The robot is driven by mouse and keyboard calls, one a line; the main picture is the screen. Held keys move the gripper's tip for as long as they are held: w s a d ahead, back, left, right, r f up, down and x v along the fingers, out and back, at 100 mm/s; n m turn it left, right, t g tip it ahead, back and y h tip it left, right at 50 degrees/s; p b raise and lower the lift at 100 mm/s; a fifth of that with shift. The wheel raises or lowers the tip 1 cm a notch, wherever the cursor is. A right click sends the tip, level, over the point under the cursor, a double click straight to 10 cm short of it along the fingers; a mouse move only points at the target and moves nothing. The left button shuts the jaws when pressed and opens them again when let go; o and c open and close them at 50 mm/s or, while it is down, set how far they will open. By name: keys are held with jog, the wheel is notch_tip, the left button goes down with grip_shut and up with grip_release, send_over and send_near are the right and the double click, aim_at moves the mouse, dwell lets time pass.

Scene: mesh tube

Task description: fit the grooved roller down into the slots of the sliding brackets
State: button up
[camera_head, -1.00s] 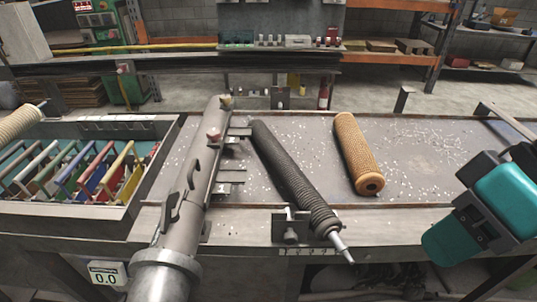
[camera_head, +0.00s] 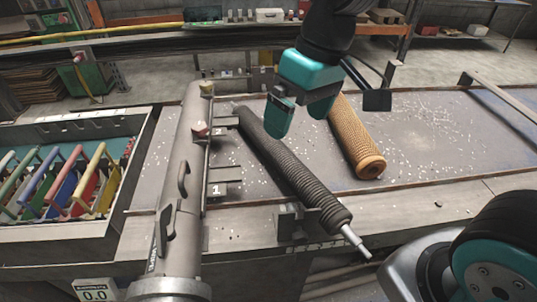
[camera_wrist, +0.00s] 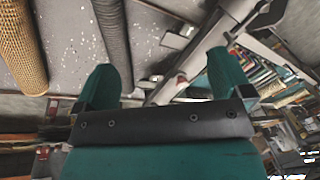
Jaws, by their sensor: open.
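The grooved roller (camera_head: 285,163) is dark grey and ribbed, with a bare metal shaft at its near end. It lies slanted on the bench, its near end jutting past the front rail. A sliding bracket (camera_head: 288,222) stands on the front rail beside the roller's near part; I cannot tell whether they touch. A far bracket is hard to make out behind my gripper. My gripper (camera_head: 300,115) has teal fingers, open and empty, above the far part of the bench. In the wrist view, the grooved roller (camera_wrist: 113,38) shows beyond one finger.
A tan mesh roller (camera_head: 357,140) lies right of the grooved one, partly behind my gripper. A grey metal tube (camera_head: 182,190) with handles stands over the bench at left. A bin with coloured slats (camera_head: 60,185) is further left. The bench's right side is mostly clear, with white specks.

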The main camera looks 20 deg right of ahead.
aim_at(280, 146)
jog(key=w+d+f+m+h, duration=0.1)
jog(key=w+f, duration=0.3)
jog(key=w, duration=0.4)
jog(key=w+d+f+m+h, duration=0.2)
jog(key=w+f, duration=0.1)
jog(key=w, duration=0.4)
jog(key=f+p, duration=0.1)
jog(key=f, duration=1)
jog(key=shift+w+f+p, duration=0.1)
jog(key=shift+w+p, duration=0.1)
jog(key=shift+p, duration=0.2)
jog(key=shift+a+f+p, duration=0.1)
jog(key=shift+f+p, duration=1.15)
jog(key=shift+f, duration=1.9)
jog(key=c, duration=1.8)
jog(key=shift+r, duration=0.1)
